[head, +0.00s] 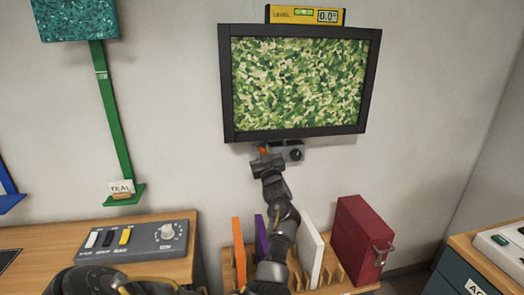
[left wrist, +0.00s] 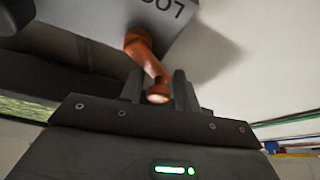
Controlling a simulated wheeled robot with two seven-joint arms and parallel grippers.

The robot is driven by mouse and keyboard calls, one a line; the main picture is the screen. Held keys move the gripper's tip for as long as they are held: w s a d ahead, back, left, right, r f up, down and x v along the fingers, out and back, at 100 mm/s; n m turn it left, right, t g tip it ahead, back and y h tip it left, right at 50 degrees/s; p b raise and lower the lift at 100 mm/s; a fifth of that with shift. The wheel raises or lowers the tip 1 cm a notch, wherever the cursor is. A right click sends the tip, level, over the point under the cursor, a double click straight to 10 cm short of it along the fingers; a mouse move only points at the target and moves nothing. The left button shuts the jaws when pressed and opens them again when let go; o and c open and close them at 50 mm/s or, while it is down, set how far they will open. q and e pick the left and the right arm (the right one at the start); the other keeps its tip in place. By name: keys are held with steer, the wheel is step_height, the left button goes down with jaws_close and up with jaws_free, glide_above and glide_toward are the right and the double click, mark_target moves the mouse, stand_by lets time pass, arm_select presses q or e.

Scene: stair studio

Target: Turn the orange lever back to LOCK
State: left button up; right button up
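The orange lever (head: 263,150) is on a small grey box (head: 283,152) under the framed green panel, partly hidden by my left gripper (head: 266,163). In the left wrist view the lever (left wrist: 148,58) comes out of the grey box (left wrist: 185,22) and its rounded tip lies between the two fingers of my left gripper (left wrist: 158,90). The fingers stand apart on either side of the tip, with a narrow gap showing. Upside-down letters, part of "LOCK", show on the box; the rest is cut off. My right gripper is out of view.
The framed green panel (head: 228,90) hangs above the box, with a yellow level (head: 280,15) reading 0.0° on top. A black knob (head: 296,155) is at the box's right. Below are a rack with upright boards (head: 312,250), a red binder (head: 360,235) and a switch panel (head: 150,250).

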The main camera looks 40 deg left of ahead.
arm_select(q)
steer(key=shift+o, duration=0.9)
steer(key=shift+f, duration=0.1)
steer(key=shift+w, duration=0.1)
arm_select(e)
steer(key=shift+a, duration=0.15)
arm_select(q)
steer(key=shift+d, duration=0.15)
steer(key=b+v, duration=0.2)
steer(key=v, duration=0.8)
steer(key=shift+s, duration=0.25)
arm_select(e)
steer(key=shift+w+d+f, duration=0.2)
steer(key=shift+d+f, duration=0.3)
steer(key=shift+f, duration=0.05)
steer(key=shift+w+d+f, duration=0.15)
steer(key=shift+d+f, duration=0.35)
arm_select(q)
steer(key=shift+d+f, duration=0.1)
steer(key=shift+f, duration=0.05)
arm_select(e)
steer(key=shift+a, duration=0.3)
